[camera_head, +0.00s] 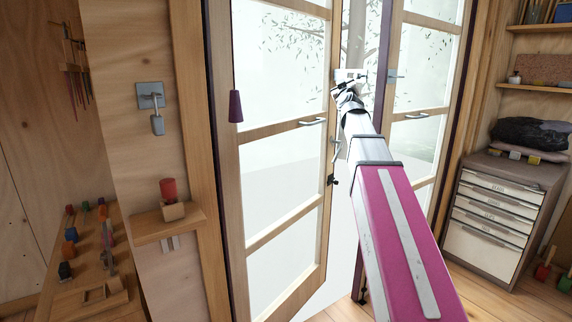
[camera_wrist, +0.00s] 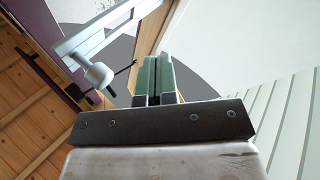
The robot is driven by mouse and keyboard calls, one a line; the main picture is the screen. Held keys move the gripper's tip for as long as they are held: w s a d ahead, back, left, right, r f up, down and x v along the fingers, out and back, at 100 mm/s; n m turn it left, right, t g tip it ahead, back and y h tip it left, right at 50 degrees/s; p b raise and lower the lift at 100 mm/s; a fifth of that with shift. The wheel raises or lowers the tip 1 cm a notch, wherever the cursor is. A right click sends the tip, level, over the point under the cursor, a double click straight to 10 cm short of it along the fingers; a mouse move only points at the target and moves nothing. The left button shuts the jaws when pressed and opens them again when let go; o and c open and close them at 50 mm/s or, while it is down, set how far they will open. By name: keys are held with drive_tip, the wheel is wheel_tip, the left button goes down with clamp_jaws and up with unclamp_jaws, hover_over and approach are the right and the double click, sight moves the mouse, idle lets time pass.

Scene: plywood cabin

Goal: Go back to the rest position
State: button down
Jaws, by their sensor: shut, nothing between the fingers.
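My gripper (camera_head: 349,76) is at the end of my outstretched pink and white arm, up at the gap between the two glazed door leaves. In the wrist view the green fingers of my gripper (camera_wrist: 153,62) are together with nothing between them. The left door leaf (camera_head: 284,133) stands ajar, with a metal lever handle (camera_head: 312,121). The right door leaf (camera_head: 414,123) also has a handle (camera_head: 417,115). In the wrist view a whitish knob-like part (camera_wrist: 99,75) on a rail is left of the fingers, apart from them. My arm hides part of the right leaf.
A drawer cabinet (camera_head: 495,220) with dark and pale bundles on top stands at the right. A small shelf (camera_head: 168,224) with a red cup (camera_head: 168,190) is on the left wall. A wooden bench (camera_head: 90,262) with small tools is at far left. Some floor is clear at the lower right.

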drive_tip(key=s+a+f+g+y, duration=0.1)
drive_tip(key=s+a+f+g, duration=0.15)
drive_tip(key=f, duration=1.05)
drive_tip(key=s+a+f+g+y, duration=0.15)
drive_tip(key=f+g, duration=0.25)
drive_tip(key=f, duration=0.9)
drive_tip(key=s+a+f+g+y, duration=0.1)
drive_tip(key=s+f+g, duration=0.25)
drive_tip(key=f, duration=0.95)
drive_tip(key=s+d+f+m+g+h, duration=0.2)
drive_tip(key=s+f+m+g, duration=0.3)
drive_tip(key=s+f, duration=2)
wheel_tip(320, 180, down, 2)
drive_tip(key=g+h, duration=0.1)
drive_tip(key=g, duration=0.5)
drive_tip(key=shift+s+m+g, duration=0.3)
drive_tip(key=shift+s+g, duration=0.05)
drive_tip(key=shift+g, duration=0.05)
